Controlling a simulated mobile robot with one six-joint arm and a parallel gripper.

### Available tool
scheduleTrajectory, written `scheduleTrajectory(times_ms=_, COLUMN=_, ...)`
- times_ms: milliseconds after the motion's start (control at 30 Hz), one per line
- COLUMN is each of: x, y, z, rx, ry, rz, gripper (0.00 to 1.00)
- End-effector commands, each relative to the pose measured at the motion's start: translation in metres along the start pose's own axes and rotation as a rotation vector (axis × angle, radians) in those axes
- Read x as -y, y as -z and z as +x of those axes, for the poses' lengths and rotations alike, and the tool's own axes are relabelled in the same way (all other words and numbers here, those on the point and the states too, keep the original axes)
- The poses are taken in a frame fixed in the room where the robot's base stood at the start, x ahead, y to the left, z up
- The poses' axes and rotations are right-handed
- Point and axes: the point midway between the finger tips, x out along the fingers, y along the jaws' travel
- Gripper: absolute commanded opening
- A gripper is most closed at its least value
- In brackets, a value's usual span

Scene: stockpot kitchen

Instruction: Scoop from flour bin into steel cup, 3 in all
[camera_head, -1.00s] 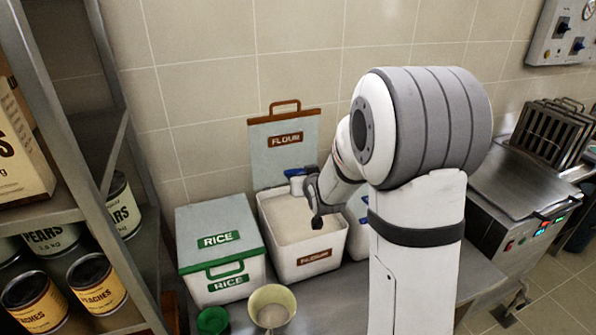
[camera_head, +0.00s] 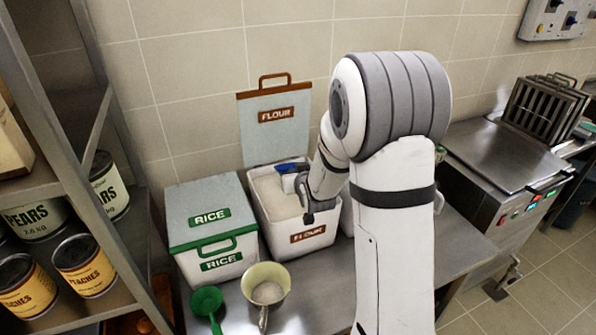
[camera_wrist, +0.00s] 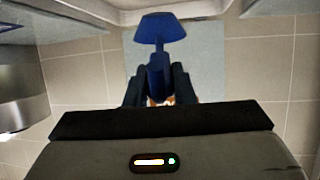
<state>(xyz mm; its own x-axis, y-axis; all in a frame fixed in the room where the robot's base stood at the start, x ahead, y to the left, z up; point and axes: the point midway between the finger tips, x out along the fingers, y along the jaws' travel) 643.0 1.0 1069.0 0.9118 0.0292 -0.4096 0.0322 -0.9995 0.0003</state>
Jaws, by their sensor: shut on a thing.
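The flour bin (camera_head: 312,238) is a white box with a brown label, open and holding pale flour, its lid (camera_head: 272,140) raised behind it. My gripper (camera_wrist: 160,90) is shut on the handle of a blue scoop (camera_wrist: 160,30). In the head view the scoop (camera_head: 291,168) shows over the bin's opening beside my wrist; I cannot tell whether it touches the flour or what it holds. A cup (camera_head: 283,287) with a cream-coloured wall and metal handle stands on the counter in front of the bin, with pale contents inside. My fingertips are partly hidden in the head view.
A closed rice bin (camera_head: 212,245) stands left of the flour bin. A green scoop (camera_head: 207,301) lies left of the cup. A metal shelf with cans (camera_head: 85,265) is at far left. The steel counter (camera_head: 460,242) has clear room right of my arm; a steel appliance stands beyond.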

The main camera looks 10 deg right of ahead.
Motion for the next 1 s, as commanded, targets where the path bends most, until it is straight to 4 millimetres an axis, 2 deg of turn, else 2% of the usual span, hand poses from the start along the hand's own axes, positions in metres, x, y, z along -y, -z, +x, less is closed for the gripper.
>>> scheduleTrajectory(times_ms=33, x=0.000, y=-0.009, z=0.004, rx=-0.001, ry=0.000, rz=0.000, gripper=0.00)
scheduleTrajectory(times_ms=700, x=0.001, y=-0.057, z=0.026, rx=-0.001, ry=0.001, rz=-0.001, gripper=0.00)
scheduleTrajectory(times_ms=1000, x=0.001, y=-0.063, z=0.029, rx=-0.002, ry=0.002, rz=-0.001, gripper=0.00)
